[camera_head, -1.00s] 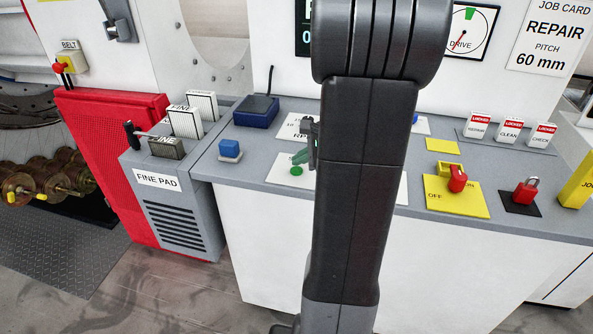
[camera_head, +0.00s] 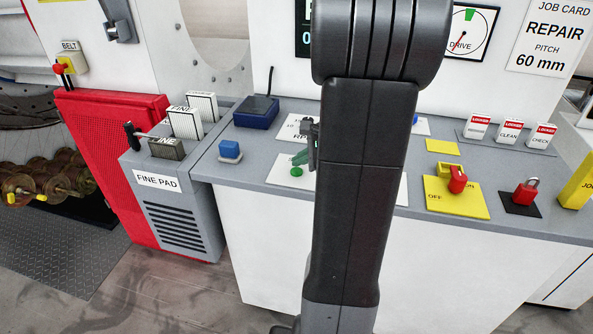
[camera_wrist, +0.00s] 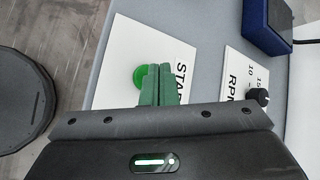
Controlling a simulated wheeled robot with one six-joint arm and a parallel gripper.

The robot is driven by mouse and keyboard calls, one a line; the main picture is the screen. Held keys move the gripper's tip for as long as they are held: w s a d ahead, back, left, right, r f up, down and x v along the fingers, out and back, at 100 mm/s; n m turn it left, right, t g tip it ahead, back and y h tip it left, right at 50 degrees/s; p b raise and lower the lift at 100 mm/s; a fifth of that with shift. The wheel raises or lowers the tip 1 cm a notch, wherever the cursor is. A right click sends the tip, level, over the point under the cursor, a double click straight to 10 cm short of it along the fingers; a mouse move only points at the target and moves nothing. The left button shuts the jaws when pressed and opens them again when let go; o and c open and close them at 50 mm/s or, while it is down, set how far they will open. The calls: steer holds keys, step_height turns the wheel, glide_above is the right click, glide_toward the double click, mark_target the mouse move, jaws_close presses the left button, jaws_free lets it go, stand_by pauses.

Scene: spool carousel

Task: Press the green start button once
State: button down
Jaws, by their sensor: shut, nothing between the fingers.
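The green start button (camera_head: 297,172) is a small round cap on a white plate (camera_head: 282,181) on the grey console top. In the wrist view the button (camera_wrist: 141,77) lies just left of my fingertips, beside the letters "STA" on its plate (camera_wrist: 125,45). My gripper (camera_wrist: 160,68) has green fingers, shut together with nothing between them. In the head view my gripper (camera_head: 303,157) shows just above and behind the button, partly hidden by my arm. The wrist view does not clearly show how high the fingertips are above the plate or whether they touch the button.
A white RPM plate with a black knob (camera_wrist: 259,97) is to the right in the wrist view. A red switch (camera_head: 457,180) on yellow and a red padlock (camera_head: 526,191) are right.

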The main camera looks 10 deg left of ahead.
mark_target(301, 172)
steer(key=shift+f, duration=0.15)
stand_by(0.5)
steer(key=shift+f, duration=0.3)
steer(key=shift+f+b, duration=0.35)
steer(key=shift+b, duration=0.2)
stand_by(0.4)
steer(key=shift+r, duration=0.1)
steer(key=shift+r+p, duration=0.7)
steer(key=shift+p, duration=0.05)
steer(key=shift+r, duration=0.1)
step_height(301, 172, up, 5)
steer(key=p, duration=0.4)
steer(key=shift+d+f, duration=0.1)
steer(key=shift+f, duration=0.1)
stand_by(0.6)
